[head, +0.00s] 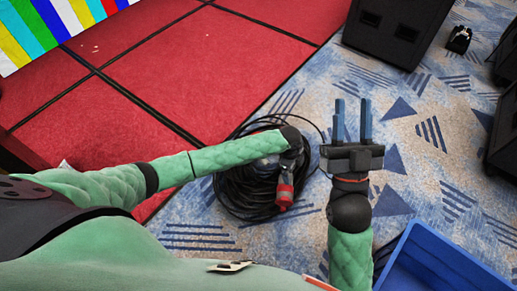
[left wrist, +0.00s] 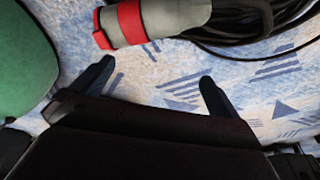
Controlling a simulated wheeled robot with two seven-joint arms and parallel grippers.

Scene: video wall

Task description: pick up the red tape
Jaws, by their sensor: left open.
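No roll of red tape can be made out in either view. My left arm reaches in from the left in the head view, and its wrist ends over a coil of black cable; its fingers are hidden there. In the left wrist view, my left gripper (left wrist: 157,75) is open and empty, with its two dark fingers apart. A grey connector with red bands (left wrist: 130,22) lies just beyond the left finger. The connector also shows in the head view (head: 285,194), on the coil. My right gripper (head: 352,120) is open and empty, to the right of the coil.
The coiled black cable (head: 240,195) lies on blue patterned carpet (head: 420,130). A blue crate (head: 440,262) stands at the lower right. Black speaker boxes (head: 397,28) stand at the top right. Red floor panels (head: 200,75) and a striped screen (head: 50,30) lie to the left.

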